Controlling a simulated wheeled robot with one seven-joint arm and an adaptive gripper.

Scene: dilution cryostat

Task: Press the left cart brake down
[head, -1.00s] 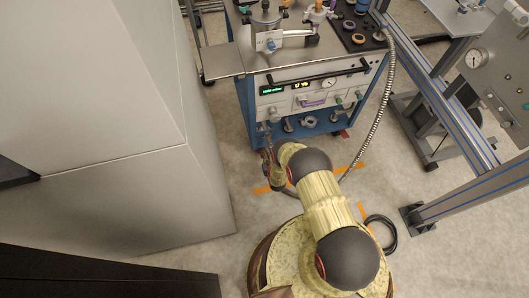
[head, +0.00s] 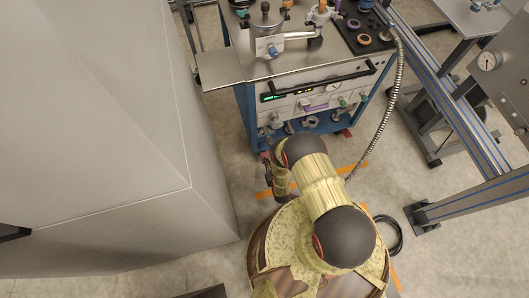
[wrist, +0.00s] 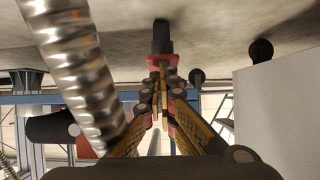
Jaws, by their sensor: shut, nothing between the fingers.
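The blue-framed cart (head: 245,118) stands ahead of me with its front panel facing me. In the wrist view, which is upside down, a red brake piece (wrist: 155,60) sits beside a black caster (wrist: 161,38), straight ahead of the fingertips. My gripper (wrist: 163,76) is shut and empty, its tips close to the red piece. Whether they touch I cannot tell. In the head view my arm largely hides the gripper and the cart's lower left corner. Another red brake piece (head: 346,132) shows at the cart's lower right corner.
A ribbed metal hose (head: 388,110) hangs right of the cart and passes close to my gripper in the wrist view (wrist: 78,75). A large grey cabinet (head: 150,225) stands close on the left. A metal frame (head: 470,195) and a black cable (head: 390,236) lie right.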

